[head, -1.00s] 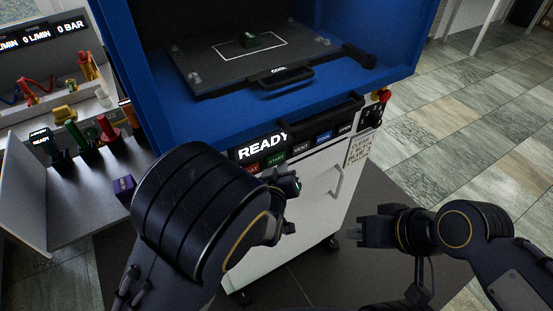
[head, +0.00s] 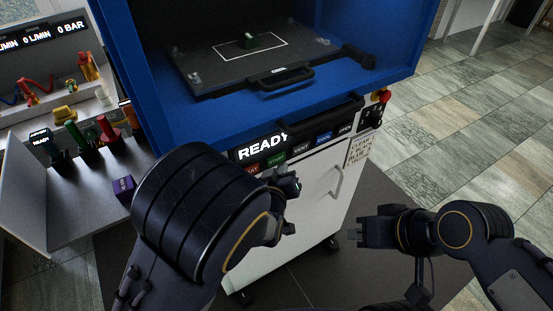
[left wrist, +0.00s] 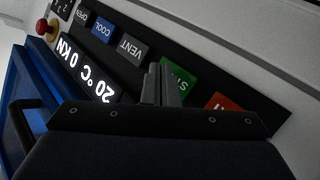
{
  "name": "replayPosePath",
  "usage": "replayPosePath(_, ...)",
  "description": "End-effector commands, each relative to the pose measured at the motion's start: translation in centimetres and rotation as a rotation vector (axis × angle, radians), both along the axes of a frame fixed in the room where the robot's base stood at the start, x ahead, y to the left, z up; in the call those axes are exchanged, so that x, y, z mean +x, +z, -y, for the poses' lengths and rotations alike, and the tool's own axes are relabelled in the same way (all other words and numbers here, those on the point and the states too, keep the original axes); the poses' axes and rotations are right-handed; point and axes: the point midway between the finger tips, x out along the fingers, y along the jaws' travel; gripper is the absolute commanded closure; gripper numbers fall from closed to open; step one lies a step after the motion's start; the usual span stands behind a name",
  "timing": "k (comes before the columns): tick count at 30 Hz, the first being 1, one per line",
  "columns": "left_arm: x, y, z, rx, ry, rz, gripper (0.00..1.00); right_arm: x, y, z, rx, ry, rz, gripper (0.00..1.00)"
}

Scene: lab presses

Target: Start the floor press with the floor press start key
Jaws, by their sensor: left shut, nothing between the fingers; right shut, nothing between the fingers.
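The floor press (head: 300,105) is a blue press on a white wheeled cabinet. Its front panel shows READY in the head view, and 20 °C and 0 KN in the left wrist view. The green start key (head: 276,160) sits between the red key and the grey VENT key. It also shows in the left wrist view (left wrist: 180,80), partly covered by my fingers. My left gripper (head: 293,184) is shut and empty, with its fingertips (left wrist: 160,80) close to the start key; I cannot tell whether they touch. My right gripper (head: 362,232) is shut and empty, right of the cabinet.
The red key (left wrist: 222,103), VENT key (left wrist: 132,48), blue COOL key (left wrist: 103,29) and OPEN key (head: 345,130) share the panel. A red emergency knob (head: 384,96) is at the press's right corner. A bench with coloured tools (head: 90,140) stands left. Floor at right is clear.

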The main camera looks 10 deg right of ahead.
Motion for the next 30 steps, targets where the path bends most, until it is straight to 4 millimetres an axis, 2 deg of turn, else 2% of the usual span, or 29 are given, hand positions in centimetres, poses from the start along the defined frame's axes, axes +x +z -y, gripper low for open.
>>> replayPosePath(20, 0.01, 0.0, 0.0, 0.0, 0.0, 0.0, 1.0, 0.0, -0.02, 0.0, 0.0, 0.0, 0.0, 1.0)
replayPosePath(30, 0.81, -0.06, -0.29, -0.001, -0.001, 0.0, 1.0, 0.0, -0.93, 0.0, 0.0, 0.0, 0.0, 1.0)
